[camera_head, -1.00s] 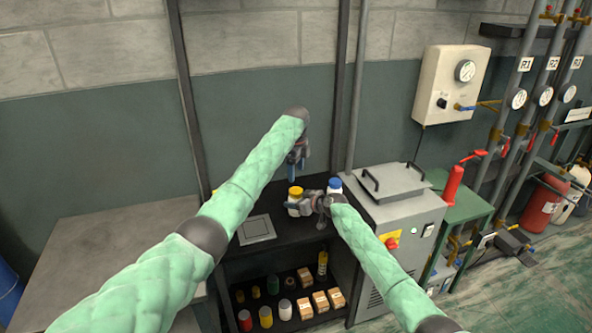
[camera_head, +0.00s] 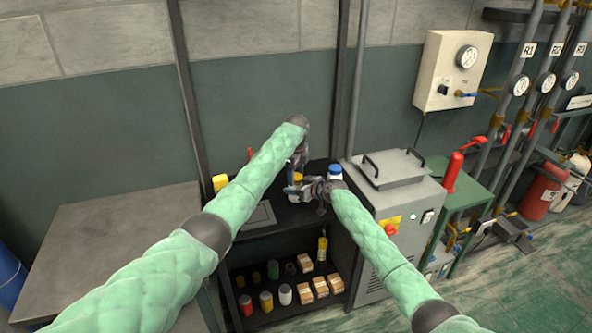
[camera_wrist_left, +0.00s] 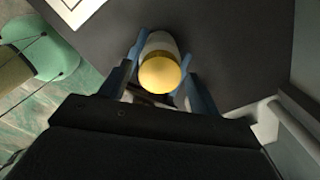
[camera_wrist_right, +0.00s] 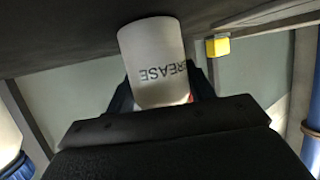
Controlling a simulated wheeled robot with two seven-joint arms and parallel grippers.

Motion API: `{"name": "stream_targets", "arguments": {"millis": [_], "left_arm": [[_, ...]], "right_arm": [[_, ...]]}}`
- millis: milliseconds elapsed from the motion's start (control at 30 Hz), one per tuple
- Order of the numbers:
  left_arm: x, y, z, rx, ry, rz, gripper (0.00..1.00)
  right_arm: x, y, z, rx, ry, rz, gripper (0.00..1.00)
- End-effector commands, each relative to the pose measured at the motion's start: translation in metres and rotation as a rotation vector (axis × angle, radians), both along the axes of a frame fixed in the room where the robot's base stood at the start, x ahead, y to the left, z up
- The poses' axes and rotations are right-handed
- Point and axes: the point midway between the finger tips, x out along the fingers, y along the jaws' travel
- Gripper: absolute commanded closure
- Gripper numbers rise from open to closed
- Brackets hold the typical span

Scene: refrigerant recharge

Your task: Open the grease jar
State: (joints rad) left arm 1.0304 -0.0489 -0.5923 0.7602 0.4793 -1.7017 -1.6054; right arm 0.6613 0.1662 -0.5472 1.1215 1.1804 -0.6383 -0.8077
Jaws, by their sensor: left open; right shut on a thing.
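The grease jar is white with a yellow lid (camera_wrist_left: 160,74). In the right wrist view its white body (camera_wrist_right: 152,62) shows the word GREASE upside down. My right gripper (camera_wrist_right: 160,98) is shut on the jar's body. My left gripper (camera_wrist_left: 164,80) is open above the jar, with its blue fingers on either side of the yellow lid; I cannot tell whether they touch it. In the head view the left gripper (camera_head: 294,172) comes down from above and partly hides the jar (camera_head: 298,178).
A white bottle with a blue cap (camera_head: 335,172) stands just right of the jar on the dark shelf top. A flat grey plate (camera_head: 258,215) lies to the left. A yellow object (camera_head: 220,182) is at the back left. A grey machine (camera_head: 390,190) stands right.

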Motion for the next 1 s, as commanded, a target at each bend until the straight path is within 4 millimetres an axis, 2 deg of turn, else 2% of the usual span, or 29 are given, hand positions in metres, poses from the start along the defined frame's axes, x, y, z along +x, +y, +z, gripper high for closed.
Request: {"name": "stream_targets", "arguments": {"millis": [233, 400, 467, 633, 733, 1000], "left_arm": [[0.0000, -0.0001, -0.0003, 0.000, 0.000, 0.000, 0.39], [0.0001, -0.0003, 0.0000, 0.000, -0.001, 0.000, 0.73], [0.0001, -0.0002, 0.0000, 0.000, -0.001, 0.000, 0.83], [0.0002, -0.0003, 0.0001, 0.000, -0.001, 0.010, 0.83], [0.0000, -0.0007, 0.0001, 0.000, -0.001, 0.073, 0.83], [0.0003, -0.0012, 0.0010, -0.001, -0.003, 0.434, 0.83]], "right_arm": [[-0.0001, 0.0000, -0.0003, 0.000, 0.000, 0.000, 1.00], [-0.0001, 0.0000, -0.0003, 0.000, 0.000, 0.000, 1.00], [-0.0001, 0.0000, -0.0003, 0.000, 0.000, 0.000, 1.00], [-0.0002, 0.0001, -0.0003, 0.000, 0.000, 0.000, 1.00], [-0.0001, 0.0002, -0.0004, 0.000, 0.000, 0.000, 1.00], [-0.0002, 0.0002, -0.0004, 0.000, 0.000, 0.000, 1.00]]}}
